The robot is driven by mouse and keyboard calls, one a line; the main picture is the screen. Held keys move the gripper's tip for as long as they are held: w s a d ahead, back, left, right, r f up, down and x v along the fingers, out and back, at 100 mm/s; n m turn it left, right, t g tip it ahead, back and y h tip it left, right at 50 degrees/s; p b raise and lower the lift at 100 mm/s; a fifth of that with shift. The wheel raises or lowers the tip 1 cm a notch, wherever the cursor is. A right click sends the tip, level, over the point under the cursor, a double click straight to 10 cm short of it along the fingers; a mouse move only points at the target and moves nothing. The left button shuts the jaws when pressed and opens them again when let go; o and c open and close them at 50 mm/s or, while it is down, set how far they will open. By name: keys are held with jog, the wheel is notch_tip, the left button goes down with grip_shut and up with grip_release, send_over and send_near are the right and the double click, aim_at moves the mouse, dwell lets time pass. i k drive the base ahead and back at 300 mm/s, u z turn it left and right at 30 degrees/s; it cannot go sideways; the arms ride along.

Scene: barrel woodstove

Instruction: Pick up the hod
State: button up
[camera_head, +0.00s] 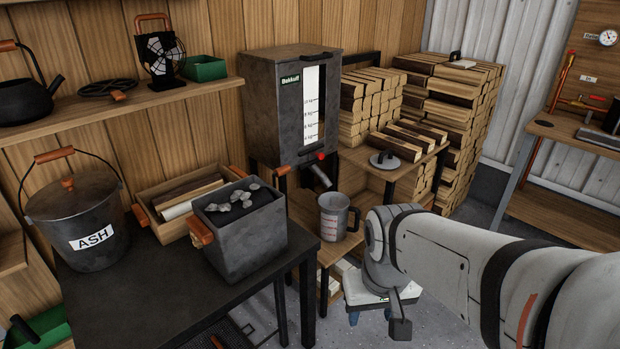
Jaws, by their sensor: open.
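The hod (242,242) looks to be the dark grey, open-topped square bin on the near black table. It stands upright, with several pale grey lumps on its dark contents. A wooden grip (201,233) shows on its left side and another wooden piece at its back right. My gripper (400,322) is right of the hod and apart from it, beyond the table's right edge, at the end of my white arm. Only part of the gripper shows, pointing downward. It is open, and nothing shows in it.
A black ASH bucket (85,222) stands left of the hod, and a wooden crate (150,211) close behind it. A metal jug (333,217) stands on a low wooden shelf, below the hopper (281,112). The front of the black table (155,295) is clear.

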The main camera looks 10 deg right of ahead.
aim_at(335, 207)
jog(key=u, duration=1.5)
jog(key=i, duration=0.85)
jog(key=z, duration=3.15)
jog(key=i, duration=0.9)
jog(key=u, duration=0.05)
